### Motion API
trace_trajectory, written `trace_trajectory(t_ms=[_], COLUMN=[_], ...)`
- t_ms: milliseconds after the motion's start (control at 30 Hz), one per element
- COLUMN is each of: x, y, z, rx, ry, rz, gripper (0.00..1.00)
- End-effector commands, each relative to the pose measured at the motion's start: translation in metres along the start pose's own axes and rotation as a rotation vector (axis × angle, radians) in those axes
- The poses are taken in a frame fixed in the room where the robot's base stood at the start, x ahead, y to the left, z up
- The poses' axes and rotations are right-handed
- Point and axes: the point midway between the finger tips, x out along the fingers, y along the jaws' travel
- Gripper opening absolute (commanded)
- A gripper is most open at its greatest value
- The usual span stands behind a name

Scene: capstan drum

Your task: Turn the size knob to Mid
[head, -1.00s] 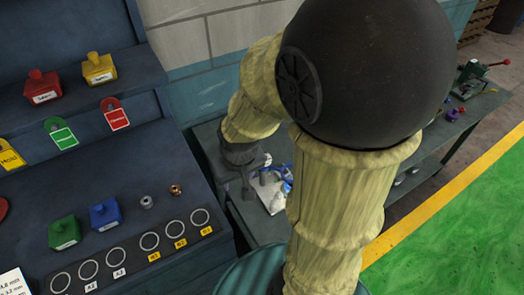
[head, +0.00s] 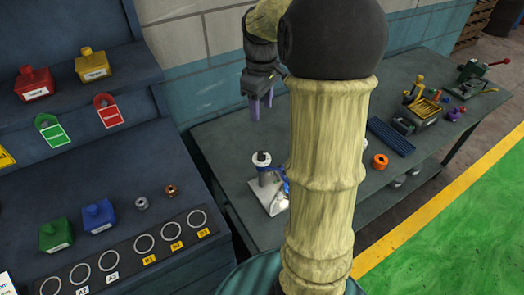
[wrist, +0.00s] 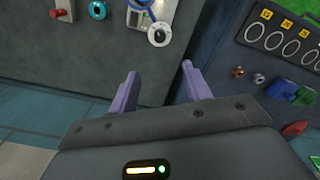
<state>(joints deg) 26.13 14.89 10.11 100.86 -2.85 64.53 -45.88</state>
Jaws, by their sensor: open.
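I cannot tell for sure that this is the size knob, and no setting is legible. My gripper (head: 260,107) hangs above and behind the post, fingers down. In the wrist view my gripper (wrist: 159,76) is open and empty, its purple fingers apart, with the dial beyond the fingertips.
The blue cabinet with padlocks and a row of rings (head: 145,245) stands left of the bench (head: 225,145). An orange ring (head: 380,161), a blue ribbed mat (head: 391,137) and a small yellow-black device (head: 424,108) lie farther right. My arm hides the bench's middle.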

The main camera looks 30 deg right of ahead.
Motion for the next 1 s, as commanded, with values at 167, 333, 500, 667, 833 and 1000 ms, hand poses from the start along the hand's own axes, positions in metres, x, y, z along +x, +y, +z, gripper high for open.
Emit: trace_trajectory(t_ms=[167,333,500,667,833,1000], x=[0.003,0.020,0.048,0.077,0.107,0.137], y=[-0.001,0.001,0.001,0.000,0.001,0.000], z=[0.000,0.002,0.002,0.002,0.002,0.002], rx=[0.000,0.004,0.006,0.006,0.005,0.006], ry=[-0.001,-0.003,-0.004,-0.004,-0.004,-0.003], rz=[-0.001,-0.003,-0.004,-0.004,-0.003,-0.003], gripper=[0.48,0.48,0.48,0.48,0.48,0.48])
